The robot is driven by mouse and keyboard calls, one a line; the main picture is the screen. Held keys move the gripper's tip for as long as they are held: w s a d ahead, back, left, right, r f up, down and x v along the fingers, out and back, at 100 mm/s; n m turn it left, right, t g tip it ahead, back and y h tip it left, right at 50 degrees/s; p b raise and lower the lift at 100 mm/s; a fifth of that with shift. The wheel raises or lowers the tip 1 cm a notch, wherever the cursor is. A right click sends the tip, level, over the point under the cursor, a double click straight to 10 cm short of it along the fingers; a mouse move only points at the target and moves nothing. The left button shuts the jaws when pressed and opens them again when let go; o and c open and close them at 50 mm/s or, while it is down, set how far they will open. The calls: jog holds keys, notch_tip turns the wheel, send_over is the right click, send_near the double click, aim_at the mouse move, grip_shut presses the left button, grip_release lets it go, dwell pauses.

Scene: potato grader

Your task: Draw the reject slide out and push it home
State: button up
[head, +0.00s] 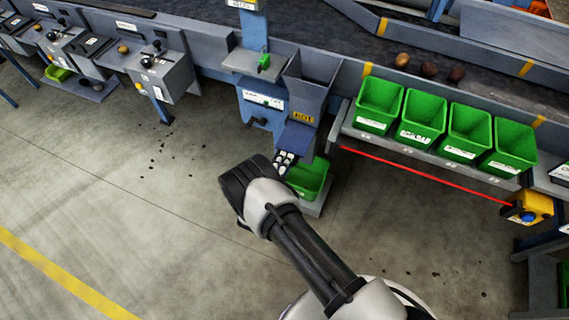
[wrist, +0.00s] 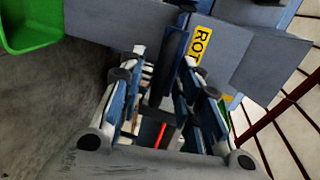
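The reject chute is a grey hopper (head: 313,78) with a yellow ROT label (head: 302,117), which also shows in the wrist view (wrist: 202,45). A blue plate (head: 297,137), seemingly the slide, sits below the label. My gripper (head: 285,160) is in front of the chute's lower end, over the green bin beneath. In the wrist view my gripper (wrist: 165,58) has its fingertips apart, with a narrow blue upright part (wrist: 174,62) between them, nearer the right finger. A gap shows on its left, so I see no grip. Exact contact cannot be told.
A green bin (head: 308,180) stands under the chute. Several green bins (head: 422,116) sit on a shelf at right, with a red line (head: 425,176) along its front. A yellow box (head: 530,208) is far right.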

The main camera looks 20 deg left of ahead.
jog(key=shift+w, duration=0.3)
jog(key=shift+c, duration=0.3)
grip_shut()
jog(key=shift+d, duration=0.1)
dwell(0.3)
